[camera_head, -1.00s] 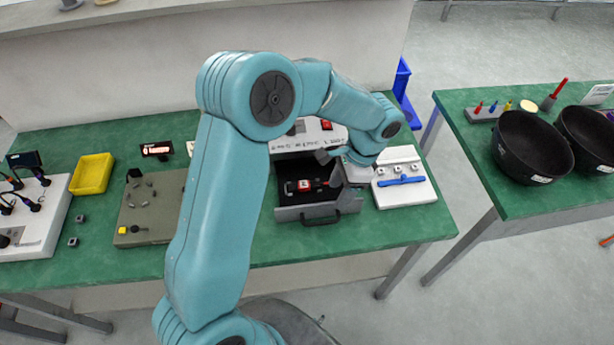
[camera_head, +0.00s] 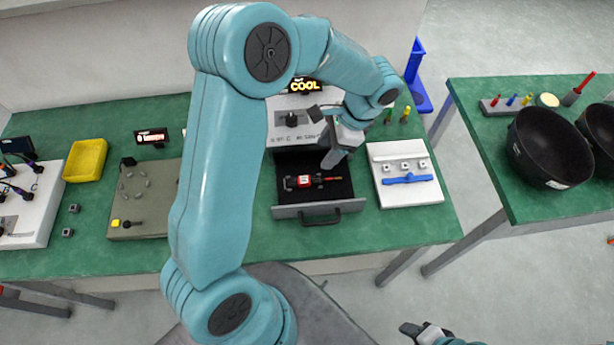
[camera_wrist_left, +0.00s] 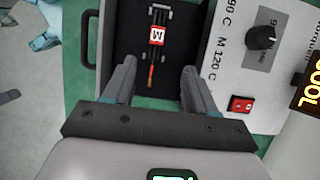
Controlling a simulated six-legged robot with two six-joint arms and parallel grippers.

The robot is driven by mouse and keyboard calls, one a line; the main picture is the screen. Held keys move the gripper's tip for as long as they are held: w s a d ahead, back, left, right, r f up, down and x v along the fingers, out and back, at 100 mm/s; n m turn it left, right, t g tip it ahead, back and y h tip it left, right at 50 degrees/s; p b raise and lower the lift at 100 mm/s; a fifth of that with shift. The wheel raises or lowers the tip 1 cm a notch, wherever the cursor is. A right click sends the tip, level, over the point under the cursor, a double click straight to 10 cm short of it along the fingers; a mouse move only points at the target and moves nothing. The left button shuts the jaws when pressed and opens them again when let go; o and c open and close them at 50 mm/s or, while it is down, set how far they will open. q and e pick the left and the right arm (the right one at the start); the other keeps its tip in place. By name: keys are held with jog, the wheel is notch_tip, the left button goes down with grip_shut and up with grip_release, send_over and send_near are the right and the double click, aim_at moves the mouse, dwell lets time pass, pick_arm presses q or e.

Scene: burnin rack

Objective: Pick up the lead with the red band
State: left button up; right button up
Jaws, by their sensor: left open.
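A dark slender piece with a red, white-labelled block (camera_head: 305,182) and a thin reddish end lies in the open drawer (camera_head: 288,212). It looks like the lead with the red band, but the band is not clear. The piece also shows in the left wrist view (camera_wrist_left: 157,36), its reddish end toward my fingers. My left gripper (camera_head: 333,158) is above the drawer's back right part, open and empty. In the left wrist view its fingers (camera_wrist_left: 159,72) stand apart either side of the reddish end. My right gripper (camera_head: 425,330) shows small at the bottom edge; its jaws are unclear.
The drawer belongs to a white unit (camera_head: 283,118) with a knob and a lit COOL display (camera_head: 305,86). A white board (camera_head: 420,190) with a blue bar stands right of it. A grey-brown board (camera_head: 165,190) and yellow tray (camera_head: 86,160) are left. Black bowls (camera_head: 545,150) stand on the right table.

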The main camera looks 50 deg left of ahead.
pick_arm(q)
send_near(306, 180)
jog(key=shift+s+a+f, duration=0.15)
jog(key=shift+a+f, duration=0.15)
jog(key=shift+f, duration=0.25)
jog(key=shift+s+a+f, duration=0.15)
jog(key=shift+a+f, duration=0.15)
jog(key=shift+f, duration=0.7)
jog(key=x, duration=0.2)
jog(key=p+x, duration=0.1)
jog(key=x, duration=0.1)
jog(key=shift+s+f+p, duration=0.3)
jog(key=shift+s, duration=0.05)
jog(key=shift+f, duration=0.15)
jog(key=c, duration=0.4)
grip_shut()
